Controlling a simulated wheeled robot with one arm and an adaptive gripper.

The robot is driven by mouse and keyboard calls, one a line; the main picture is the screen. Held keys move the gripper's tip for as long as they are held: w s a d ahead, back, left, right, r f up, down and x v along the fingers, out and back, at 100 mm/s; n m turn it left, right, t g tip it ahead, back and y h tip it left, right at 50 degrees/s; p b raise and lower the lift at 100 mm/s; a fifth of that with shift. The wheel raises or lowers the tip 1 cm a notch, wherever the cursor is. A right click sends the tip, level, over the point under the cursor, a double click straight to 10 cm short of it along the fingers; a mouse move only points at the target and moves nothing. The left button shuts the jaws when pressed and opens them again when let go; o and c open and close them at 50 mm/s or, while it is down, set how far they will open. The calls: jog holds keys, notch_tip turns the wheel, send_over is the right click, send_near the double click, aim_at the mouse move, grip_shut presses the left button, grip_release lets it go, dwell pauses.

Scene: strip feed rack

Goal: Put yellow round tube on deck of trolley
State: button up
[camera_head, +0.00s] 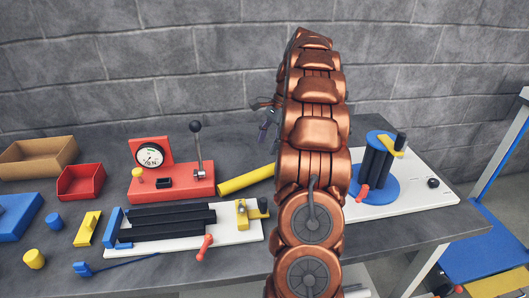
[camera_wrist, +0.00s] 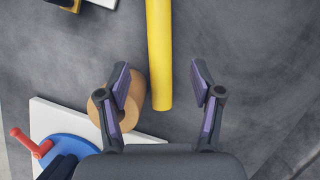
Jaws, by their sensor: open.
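The yellow round tube (camera_head: 245,180) lies on the dark grey table, its right end hidden behind my arm in the head view. In the wrist view the yellow tube (camera_wrist: 159,45) runs from the top edge down between my fingers, its near end in sight. My gripper (camera_wrist: 160,75) is open, one finger on each side of the tube; nothing is held. In the head view my gripper (camera_head: 264,118) shows only partly, left of my arm, above the table.
A brown roll (camera_wrist: 134,92) stands beside the tube, under my left finger in the wrist view. A red gauge stand (camera_head: 172,182) with a lever is left of the tube. A white board (camera_head: 414,190) with a blue reel is right of my arm.

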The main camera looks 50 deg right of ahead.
jog(key=shift+d+r, duration=0.15)
jog(key=shift+r, duration=0.25)
